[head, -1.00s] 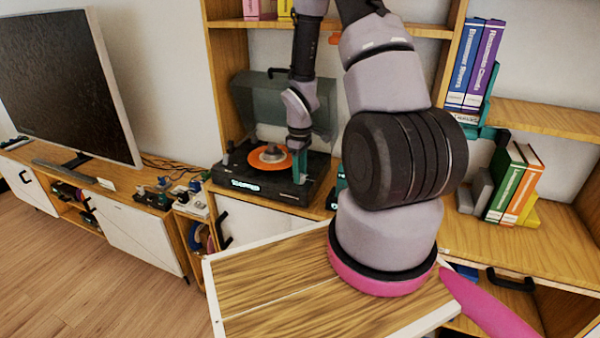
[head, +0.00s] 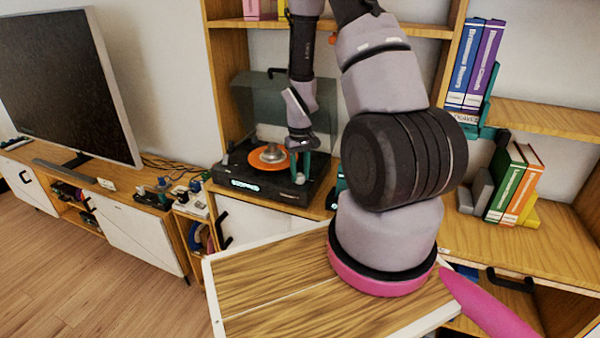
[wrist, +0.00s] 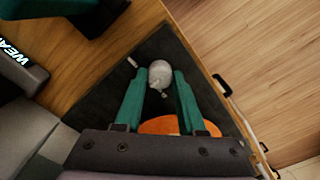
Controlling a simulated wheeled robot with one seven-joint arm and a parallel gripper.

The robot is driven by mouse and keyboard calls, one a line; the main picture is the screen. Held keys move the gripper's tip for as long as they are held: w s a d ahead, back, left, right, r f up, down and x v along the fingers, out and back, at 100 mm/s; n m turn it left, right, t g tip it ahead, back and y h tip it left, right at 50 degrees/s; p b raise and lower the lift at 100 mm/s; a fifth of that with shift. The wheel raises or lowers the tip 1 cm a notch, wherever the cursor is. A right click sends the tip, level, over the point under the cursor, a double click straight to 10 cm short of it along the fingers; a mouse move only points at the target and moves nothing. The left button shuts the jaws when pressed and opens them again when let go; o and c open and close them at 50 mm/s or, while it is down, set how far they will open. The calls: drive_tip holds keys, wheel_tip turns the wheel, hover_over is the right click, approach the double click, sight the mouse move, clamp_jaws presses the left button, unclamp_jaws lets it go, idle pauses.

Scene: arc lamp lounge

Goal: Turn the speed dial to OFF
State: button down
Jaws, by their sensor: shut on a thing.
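The record player (head: 240,183) stands on a shelf with its lid up and an orange record (head: 262,166) on it. My gripper (head: 300,176) reaches down to the front right corner of the player's deck. In the wrist view, a pale grey round knob, the speed dial (wrist: 161,74), sits between the tips of my gripper's teal fingers (wrist: 163,78). The fingers are shut on it. Small pale marks lie on the deck beside the dial, too small to read. Part of the orange record (wrist: 165,126) shows behind the fingers.
The raised lid (head: 262,105) stands behind the record. A television (head: 65,85) stands on the cabinet at left. Books (head: 513,185) fill part of the shelf at right. Wooden floor (head: 80,270) is open at lower left.

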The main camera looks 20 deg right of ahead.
sight(300, 175)
idle(0.4)
drive_tip(key=c, duration=0.5)
unclamp_jaws()
wheel_tip(300, 175, up, 11)
idle(0.4)
